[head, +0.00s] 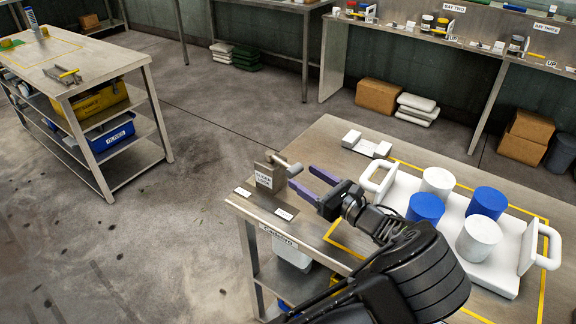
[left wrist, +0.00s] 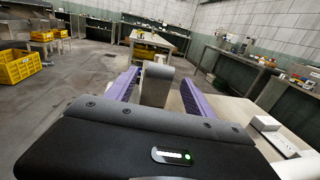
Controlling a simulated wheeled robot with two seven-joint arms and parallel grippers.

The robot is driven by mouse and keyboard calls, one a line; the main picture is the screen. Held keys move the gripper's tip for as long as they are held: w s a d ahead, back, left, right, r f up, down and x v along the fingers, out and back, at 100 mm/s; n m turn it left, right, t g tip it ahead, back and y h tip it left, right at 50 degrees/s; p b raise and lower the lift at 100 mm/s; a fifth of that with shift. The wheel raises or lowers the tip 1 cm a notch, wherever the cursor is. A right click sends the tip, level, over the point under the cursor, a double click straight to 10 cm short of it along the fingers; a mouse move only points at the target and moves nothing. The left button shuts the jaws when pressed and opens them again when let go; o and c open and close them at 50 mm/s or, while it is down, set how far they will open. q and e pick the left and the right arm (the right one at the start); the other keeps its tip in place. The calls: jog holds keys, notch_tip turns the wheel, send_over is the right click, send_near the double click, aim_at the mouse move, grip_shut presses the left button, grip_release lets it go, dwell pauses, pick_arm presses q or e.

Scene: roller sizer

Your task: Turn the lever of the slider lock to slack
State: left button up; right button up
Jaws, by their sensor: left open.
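The slider lock (head: 265,178) is a grey upright plate with a white label at the near left corner of the steel table. Its lever (head: 286,169) is a grey bar with a rounded end, sticking out to the right from the plate. My left gripper (head: 301,177) is open with purple fingers, just right of the lever. In the left wrist view the lever (left wrist: 157,84) shows as a grey block between the two open fingers (left wrist: 160,82). I cannot tell whether either finger touches it. My right gripper is not in view.
Small white labels (head: 285,213) lie on the table by the lock. To the right, a white tray (head: 507,272) with handles holds blue and white cylinders. A white block piece (head: 366,147) lies behind. A steel cart (head: 112,82) stands at left, with open floor between.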

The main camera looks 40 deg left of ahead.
aim_at(287, 164)
pick_arm(q)
jog(key=a, duration=0.2)
jog(key=a+p, duration=0.1)
jog(key=a, duration=0.2)
jog(key=w+a, duration=0.1)
jog(key=a, duration=0.1)
jog(key=shift+a, duration=0.3)
grip_shut()
dwell(0.4)
